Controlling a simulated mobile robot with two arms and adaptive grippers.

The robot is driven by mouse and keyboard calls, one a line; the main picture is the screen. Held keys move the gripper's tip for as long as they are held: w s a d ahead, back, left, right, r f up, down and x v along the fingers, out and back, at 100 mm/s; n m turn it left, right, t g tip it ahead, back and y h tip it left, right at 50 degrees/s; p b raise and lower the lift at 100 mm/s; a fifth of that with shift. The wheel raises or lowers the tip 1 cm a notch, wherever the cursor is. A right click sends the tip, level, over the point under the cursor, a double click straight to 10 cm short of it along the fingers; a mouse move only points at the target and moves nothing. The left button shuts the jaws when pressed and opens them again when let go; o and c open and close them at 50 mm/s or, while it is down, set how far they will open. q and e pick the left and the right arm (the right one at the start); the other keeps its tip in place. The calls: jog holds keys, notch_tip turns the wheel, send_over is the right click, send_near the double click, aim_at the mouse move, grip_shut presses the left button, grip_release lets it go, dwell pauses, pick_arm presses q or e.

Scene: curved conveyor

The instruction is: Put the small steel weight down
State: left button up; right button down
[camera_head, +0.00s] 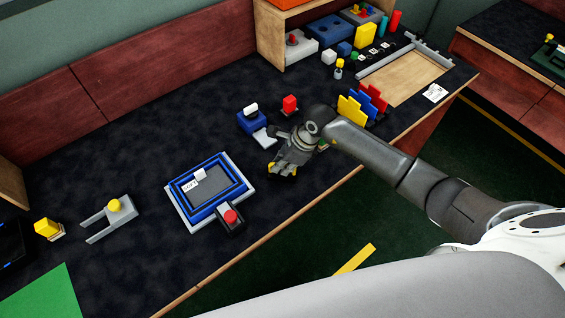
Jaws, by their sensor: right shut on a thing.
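My right gripper (282,170) hangs over the dark worktop (130,165) near its front edge, pointing down and to the left. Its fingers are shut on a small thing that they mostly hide. I take it for the small steel weight, but its shape cannot be made out. The gripper is to the right of a blue-rimmed grey tray (218,210) with a white label (190,186), and just in front of a blue block device with a white top (251,120). My left gripper is not in view.
A red button box (231,218) adjoins the tray's front. Worktop behind the tray is clear.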

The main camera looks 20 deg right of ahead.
jog(key=c, duration=1.5)
grip_release()
jog(key=shift+f, duration=0.1)
jog(key=shift+r, duration=0.25)
jog(key=b+v, duration=0.2)
jog(key=v, duration=0.9)
jog(key=shift+s+d+r, duration=0.1)
jog(key=shift+d+r, duration=0.05)
jog(key=shift+r, duration=0.2)
